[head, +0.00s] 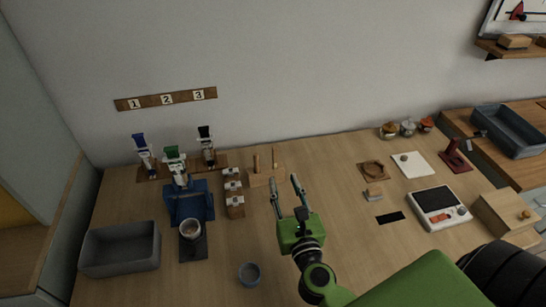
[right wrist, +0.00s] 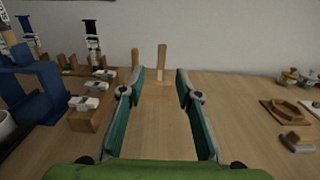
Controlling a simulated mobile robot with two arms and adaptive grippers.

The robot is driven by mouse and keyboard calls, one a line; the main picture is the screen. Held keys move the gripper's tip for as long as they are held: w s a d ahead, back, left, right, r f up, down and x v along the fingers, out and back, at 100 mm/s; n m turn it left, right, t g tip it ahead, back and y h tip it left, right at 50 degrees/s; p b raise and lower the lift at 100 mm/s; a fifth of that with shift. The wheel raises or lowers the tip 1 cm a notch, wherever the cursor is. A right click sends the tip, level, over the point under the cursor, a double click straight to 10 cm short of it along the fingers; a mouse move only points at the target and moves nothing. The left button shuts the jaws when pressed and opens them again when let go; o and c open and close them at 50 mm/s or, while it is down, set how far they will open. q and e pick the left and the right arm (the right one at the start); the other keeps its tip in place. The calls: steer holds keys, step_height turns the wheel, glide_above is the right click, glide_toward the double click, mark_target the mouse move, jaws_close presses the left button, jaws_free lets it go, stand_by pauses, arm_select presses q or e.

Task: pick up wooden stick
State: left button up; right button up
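Two wooden sticks stand upright in a small wooden block (head: 266,179) near the wall. The right stick (head: 275,158) is thinner in the head view and the left stick (head: 256,163) is thicker. In the right wrist view the right stick (right wrist: 162,55) shows between my fingers, farther ahead, and the left stick (right wrist: 135,60) shows by the left fingertip. My right gripper (head: 286,188) is open and empty, in front of the block and pointing at the sticks. Its fingers also show in the right wrist view (right wrist: 160,80). My left gripper is not in view.
A small blue-grey cup (head: 249,273) is near the front. A scale-like device (head: 439,207) stands right.

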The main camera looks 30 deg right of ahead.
mark_target(276, 156)
steer(key=p+x, duration=0.1)
steer(key=x, duration=0.7)
steer(key=shift+w+d+r+p, duration=0.1)
steer(key=shift+w+p, duration=0.1)
steer(key=shift+p, duration=0.2)
steer(key=x, duration=0.4)
steer(key=shift+w+d+f, duration=0.15)
steer(key=shift+w+f, duration=0.05)
steer(key=shift+f, duration=0.15)
jaws_close()
